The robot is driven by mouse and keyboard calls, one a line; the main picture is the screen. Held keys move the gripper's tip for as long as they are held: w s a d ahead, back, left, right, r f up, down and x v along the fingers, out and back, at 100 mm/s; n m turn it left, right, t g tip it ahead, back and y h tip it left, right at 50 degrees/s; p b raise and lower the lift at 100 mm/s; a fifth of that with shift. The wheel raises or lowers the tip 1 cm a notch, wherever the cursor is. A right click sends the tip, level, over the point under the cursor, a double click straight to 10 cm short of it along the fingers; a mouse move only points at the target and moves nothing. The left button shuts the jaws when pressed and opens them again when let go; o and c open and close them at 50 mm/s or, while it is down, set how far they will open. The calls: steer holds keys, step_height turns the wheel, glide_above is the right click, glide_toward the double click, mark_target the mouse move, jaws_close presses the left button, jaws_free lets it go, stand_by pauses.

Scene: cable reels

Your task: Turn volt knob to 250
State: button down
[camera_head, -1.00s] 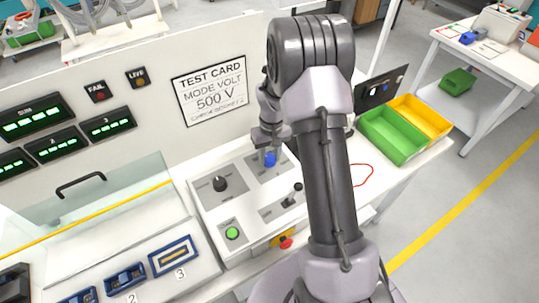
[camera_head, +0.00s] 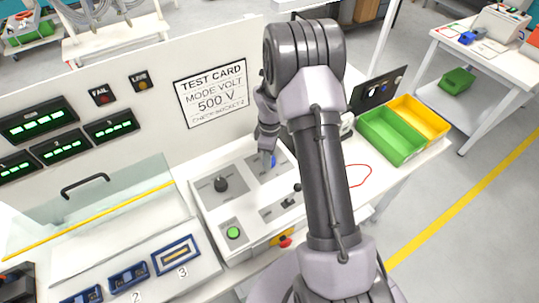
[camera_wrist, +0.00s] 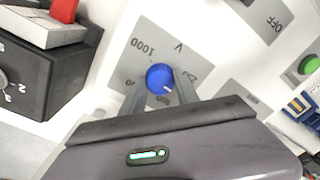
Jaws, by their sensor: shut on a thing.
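The blue volt knob (camera_wrist: 160,77) sits on a grey plate (camera_wrist: 145,55) marked V in the wrist view. Its white pointer mark faces the lower right of that picture.
A black knob (camera_head: 220,184), a green button (camera_head: 233,233), a small black lever (camera_head: 297,188) and a red button (camera_head: 285,242) are nearby. The test card (camera_head: 211,92) reads 500 V. Green (camera_head: 395,137) and yellow (camera_head: 420,118) bins stand to the right.

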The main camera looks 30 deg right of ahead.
steer(key=n+p, duration=0.1)
steer(key=n, duration=0.3)
steer(key=shift+w+r, duration=0.1)
steer(key=shift+r, duration=0.05)
steer(key=shift+n+p, duration=0.4)
steer(key=shift+n, duration=1.2)
steer(key=c, duration=0.9)
jaws_free()
step_height(320, 180, up, 17)
steer(key=p, duration=0.2)
steer(key=shift+w+p, duration=0.3)
steer(key=shift+p, duration=0.05)
steer(key=shift+r, duration=0.1)
